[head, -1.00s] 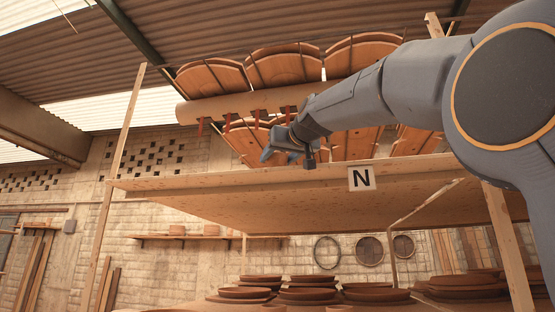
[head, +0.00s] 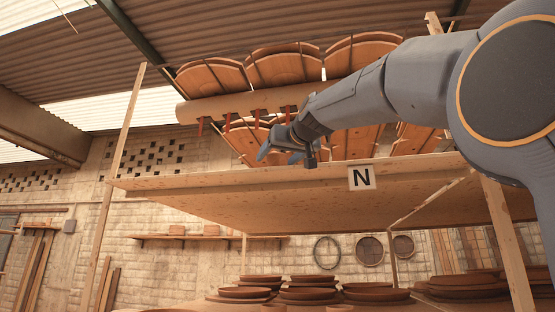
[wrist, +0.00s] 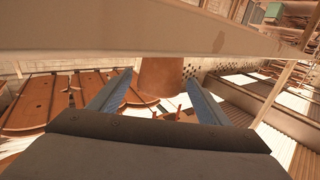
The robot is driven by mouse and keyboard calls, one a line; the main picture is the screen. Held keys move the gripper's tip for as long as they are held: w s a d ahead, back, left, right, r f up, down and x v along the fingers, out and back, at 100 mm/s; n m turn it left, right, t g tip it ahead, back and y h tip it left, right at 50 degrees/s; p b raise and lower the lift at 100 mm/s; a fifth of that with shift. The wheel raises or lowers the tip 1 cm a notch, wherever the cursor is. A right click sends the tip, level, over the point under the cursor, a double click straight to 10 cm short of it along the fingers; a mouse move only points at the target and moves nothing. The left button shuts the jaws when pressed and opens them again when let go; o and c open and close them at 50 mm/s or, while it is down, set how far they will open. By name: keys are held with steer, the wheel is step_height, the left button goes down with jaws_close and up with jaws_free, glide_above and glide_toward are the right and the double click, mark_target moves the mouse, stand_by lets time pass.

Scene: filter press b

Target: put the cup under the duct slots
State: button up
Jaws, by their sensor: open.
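My gripper (head: 264,153) is above the front edge of the high board marked N, in the head view, pointing left. In the wrist view, which looks upside down, its two blue fingers (wrist: 159,76) are spread apart. A plain red-brown round thing, seemingly the cup (wrist: 160,77), shows in the gap between the fingertips, against the pale board edge. I cannot tell whether it is between the fingers or just beyond; no contact shows. I cannot make out the cup in the head view. The tan duct (head: 222,106) runs behind my gripper, with red tabs (head: 201,127) hanging along it.
The high board (head: 205,179) spans the middle on wooden posts (head: 125,120). Large curved tile-like panels (head: 283,65) stand above and below the duct, behind my arm. Stacked brown dishes (head: 308,292) fill the lower shelf. A steel roof beam (head: 137,32) crosses overhead.

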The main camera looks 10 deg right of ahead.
steer(key=b+v, duration=0.5)
steer(key=v, duration=0.6)
steer(key=shift+s+b, duration=0.35)
